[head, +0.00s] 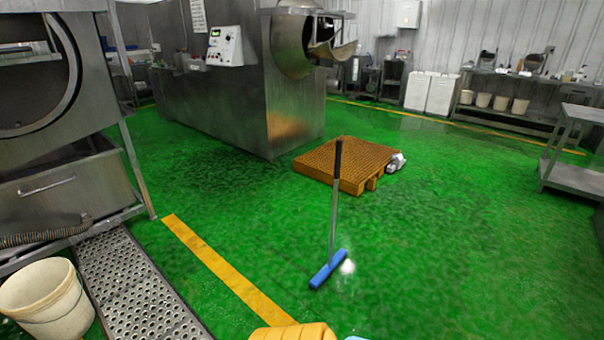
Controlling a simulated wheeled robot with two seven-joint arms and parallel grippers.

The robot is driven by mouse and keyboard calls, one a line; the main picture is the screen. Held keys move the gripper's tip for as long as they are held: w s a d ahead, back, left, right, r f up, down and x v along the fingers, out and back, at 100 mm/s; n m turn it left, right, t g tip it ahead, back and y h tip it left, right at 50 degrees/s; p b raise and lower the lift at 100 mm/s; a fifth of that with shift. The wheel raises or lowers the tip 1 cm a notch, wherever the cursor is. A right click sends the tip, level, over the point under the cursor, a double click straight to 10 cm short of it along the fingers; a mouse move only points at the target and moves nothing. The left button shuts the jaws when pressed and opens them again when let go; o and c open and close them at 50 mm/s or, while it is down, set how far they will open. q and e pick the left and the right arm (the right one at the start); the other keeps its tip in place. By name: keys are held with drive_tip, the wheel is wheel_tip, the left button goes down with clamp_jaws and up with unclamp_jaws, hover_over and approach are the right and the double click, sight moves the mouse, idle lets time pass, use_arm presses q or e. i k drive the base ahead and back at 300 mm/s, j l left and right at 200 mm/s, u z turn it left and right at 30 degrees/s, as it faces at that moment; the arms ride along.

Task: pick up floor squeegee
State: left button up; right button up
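The floor squeegee (334,215) stands upright on the green floor, a little right of the picture's middle. It has a blue head (329,269) resting on the floor, a thin grey pole and a dark grip at the top. The top of the pole overlaps the pallet behind it in the picture. Nothing is seen holding the squeegee. Neither of my grippers is in the head view.
An orange-brown pallet (322,164) lies behind the squeegee. Steel machines stand at left and back (240,105). A perforated floor grate (130,285) and white bucket (48,299) are at lower left. A yellow rounded object (293,332) shows at the bottom edge. Floor right of the squeegee is clear.

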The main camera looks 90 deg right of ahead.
sight(333, 262)
drive_tip(key=z, duration=3.05)
drive_tip(key=i+l+u, duration=0.15)
drive_tip(key=i+l, duration=0.45)
drive_tip(key=i+l+u, duration=0.2)
drive_tip(key=i+l, duration=0.45)
drive_tip(key=i+l+u, duration=0.15)
drive_tip(key=i+l, duration=0.45)
drive_tip(key=l, duration=0.15)
